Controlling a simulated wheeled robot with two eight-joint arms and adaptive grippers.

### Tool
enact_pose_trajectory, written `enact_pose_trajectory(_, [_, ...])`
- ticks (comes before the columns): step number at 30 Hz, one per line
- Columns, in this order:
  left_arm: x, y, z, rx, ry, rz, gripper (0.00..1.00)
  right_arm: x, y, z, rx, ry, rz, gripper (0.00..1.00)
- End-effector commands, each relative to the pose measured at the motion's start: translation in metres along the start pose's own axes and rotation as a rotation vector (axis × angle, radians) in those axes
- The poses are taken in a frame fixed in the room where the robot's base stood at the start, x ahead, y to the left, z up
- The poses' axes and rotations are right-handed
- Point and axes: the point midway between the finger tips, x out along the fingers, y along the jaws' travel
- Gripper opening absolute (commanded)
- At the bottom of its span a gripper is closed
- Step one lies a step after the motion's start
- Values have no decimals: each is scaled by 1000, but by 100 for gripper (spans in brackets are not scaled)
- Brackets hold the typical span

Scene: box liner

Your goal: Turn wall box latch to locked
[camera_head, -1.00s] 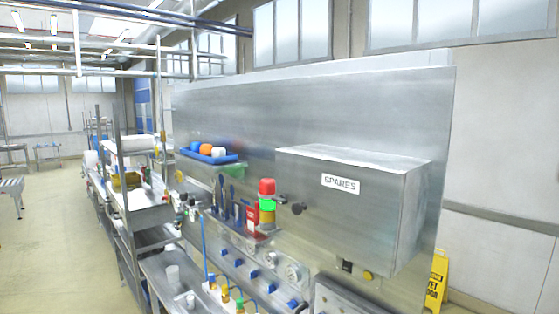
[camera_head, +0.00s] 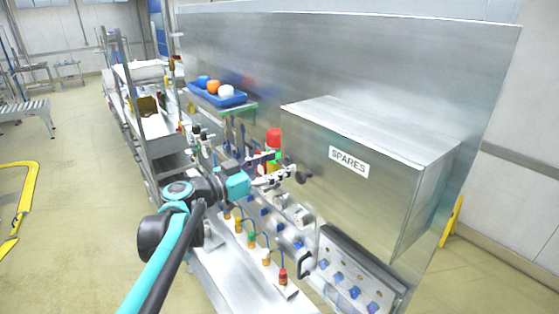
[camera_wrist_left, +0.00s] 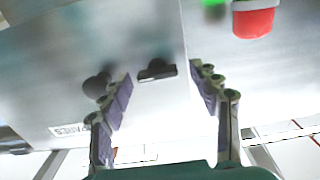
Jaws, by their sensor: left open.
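The wall box is a grey metal box labelled SPARES (camera_head: 400,178) on the steel panel. A round black knob (camera_head: 302,177) stands out from its front near the left edge; it also shows in the left wrist view (camera_wrist_left: 97,86). A small dark latch-like piece (camera_wrist_left: 157,70) sits by the box edge in the left wrist view, between my finger lines. Its lock position cannot be told. My left gripper (camera_head: 277,177) is open and empty, just left of the knob in the head view; its spread fingers (camera_wrist_left: 160,80) face the box edge. My right gripper is out of view.
A red and green signal light (camera_head: 273,138) stands close above my left gripper. A blue tray (camera_head: 215,97) with bottles sits on a shelf at the left. Valves and blue knobs (camera_head: 338,276) line the panel below. Open floor lies at the far left.

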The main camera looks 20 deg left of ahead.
Motion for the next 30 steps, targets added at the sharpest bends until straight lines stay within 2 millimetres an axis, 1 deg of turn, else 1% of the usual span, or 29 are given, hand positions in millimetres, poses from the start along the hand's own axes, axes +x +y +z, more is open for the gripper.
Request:
enact_pose_trajectory(1, [5, 1, 0, 0, 0, 1, 62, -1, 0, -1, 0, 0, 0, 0])
enact_pose_trajectory(3, [8, 1, 0, 0, 0, 1, 62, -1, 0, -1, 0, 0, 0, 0])
enact_pose_trajectory(11, [9, 0, 0, 0, -1, 0, 62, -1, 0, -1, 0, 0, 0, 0])
enact_pose_trajectory(14, [9, 0, 0, -1, -1, 0, 38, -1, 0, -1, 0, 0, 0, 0])
enact_pose_trajectory(15, [9, 0, 0, 0, -1, 0, 28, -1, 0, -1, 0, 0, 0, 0])
enact_pose_trajectory(17, [9, 0, 0, 0, -1, -1, 12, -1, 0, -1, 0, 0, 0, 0])
enact_pose_trajectory(25, [9, 0, 0, -11, 0, -1, 12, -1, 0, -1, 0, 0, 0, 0])
enact_pose_trajectory(30, [9, 0, 0, -59, 0, -1, 12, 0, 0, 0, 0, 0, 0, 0])
